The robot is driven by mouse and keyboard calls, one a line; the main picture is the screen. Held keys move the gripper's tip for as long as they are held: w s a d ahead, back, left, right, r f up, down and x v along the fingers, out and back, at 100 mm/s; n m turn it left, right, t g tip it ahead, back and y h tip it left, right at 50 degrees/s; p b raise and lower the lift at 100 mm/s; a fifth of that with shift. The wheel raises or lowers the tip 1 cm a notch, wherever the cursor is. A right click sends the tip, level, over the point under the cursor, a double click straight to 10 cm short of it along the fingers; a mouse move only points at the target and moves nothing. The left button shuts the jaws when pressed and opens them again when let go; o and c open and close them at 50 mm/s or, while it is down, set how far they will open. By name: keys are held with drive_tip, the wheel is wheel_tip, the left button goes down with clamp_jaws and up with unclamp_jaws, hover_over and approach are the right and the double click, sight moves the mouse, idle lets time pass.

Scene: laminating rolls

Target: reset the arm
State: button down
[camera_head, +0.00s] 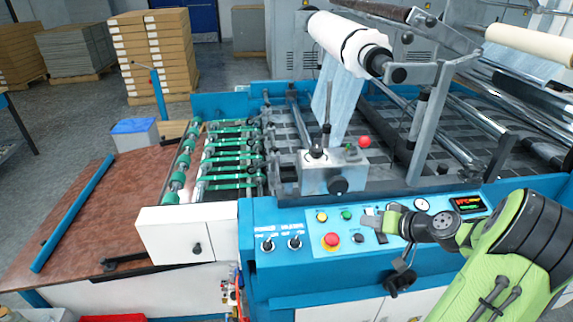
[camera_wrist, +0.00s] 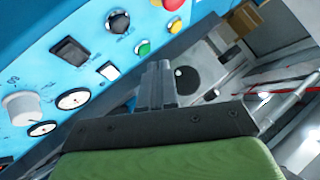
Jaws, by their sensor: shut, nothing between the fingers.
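My gripper (camera_head: 376,216) is at the blue control panel (camera_head: 300,262) of the laminating machine, in the right half of the head view. In the wrist view my gripper (camera_wrist: 158,72) has its two fingers together, with nothing between them. The panel (camera_wrist: 40,75) fills the left of that view, with a black rocker switch (camera_wrist: 70,52), a white switch (camera_wrist: 108,71) and round gauges. In the head view my gripper hides part of the panel's switch row. I cannot tell whether the fingertips touch the panel.
A red button (camera_head: 332,240) sits on the panel left of my gripper. A grey metal box with a red knob (camera_head: 365,141) stands above the panel. A white film roll (camera_head: 345,40) hangs higher up on metal brackets. Stacked boxes (camera_head: 155,55) stand at the back left.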

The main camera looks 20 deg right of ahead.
drive_tip(key=s+a+r+n+g+h, duration=0.1)
drive_tip(key=a+r+g, duration=0.1)
drive_tip(key=a, duration=0.5)
drive_tip(key=s+a+r+n+g, duration=0.2)
drive_tip(key=a+r, duration=0.1)
drive_tip(key=a, duration=0.4)
drive_tip(key=s+a+r+n+g+h, duration=0.1)
drive_tip(key=a+r, duration=0.1)
drive_tip(key=a, duration=0.5)
drive_tip(key=s+a+r, duration=0.1)
drive_tip(key=s+a, duration=0.1)
drive_tip(key=s, duration=0.5)
drive_tip(key=s+a+r, duration=0.2)
drive_tip(key=s+a, duration=0.1)
drive_tip(key=s, duration=0.4)
drive_tip(key=shift+s+a+r+h, duration=0.2)
drive_tip(key=shift+s+h, duration=0.2)
